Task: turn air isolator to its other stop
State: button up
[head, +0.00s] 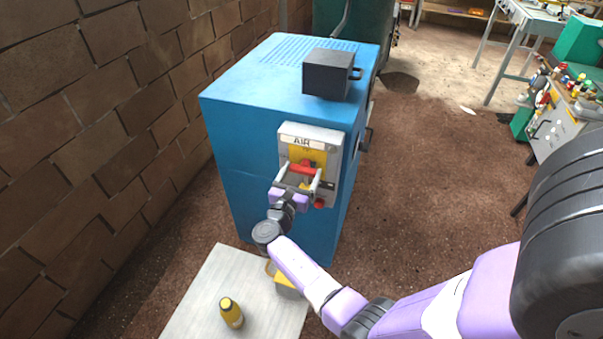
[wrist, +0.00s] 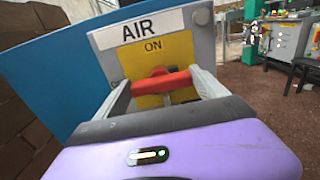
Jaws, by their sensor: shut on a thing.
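The air isolator is a grey box (head: 330,146) labelled AIR on the front of a blue cabinet (head: 239,160). Its yellow plate (wrist: 185,48) reads ON in the wrist view. A red handle (wrist: 163,84) lies roughly level across the plate, and it also shows in the head view (head: 302,168). My gripper (head: 302,176) reaches the box from the front. In the wrist view its two grey fingers (wrist: 163,90) are shut on the red handle, one at each side. The lower part of the plate is hidden behind my gripper.
A red knob (head: 319,203) sits at the box's lower right. A black box (head: 328,75) stands on the cabinet top. A pale board (head: 206,290) on the floor bears a yellow bottle (head: 231,313). A brick wall (head: 90,120) stands left; floor to the right is open.

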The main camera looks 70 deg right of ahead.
jog(key=m+b, duration=0.3)
jog(key=shift+f+m+b, duration=0.25)
jog(key=shift+m+b, duration=0.1)
jog(key=shift+m, duration=0.05)
jog(key=m+b, duration=0.5)
jog(key=shift+s, duration=0.15)
jog(key=m+b, duration=0.5)
jog(key=shift+f+m, duration=0.15)
jog(key=shift+m, duration=0.25)
jog(key=shift+s+m+b, duration=0.1)
jog(key=shift+m+b, duration=1.5)
jog(key=shift+b, duration=0.15)
jog(key=o, duration=1.3)
jog(key=a, duration=0.7)
jog(key=shift+s+a, duration=0.3)
jog(key=shift+a, duration=0.1)
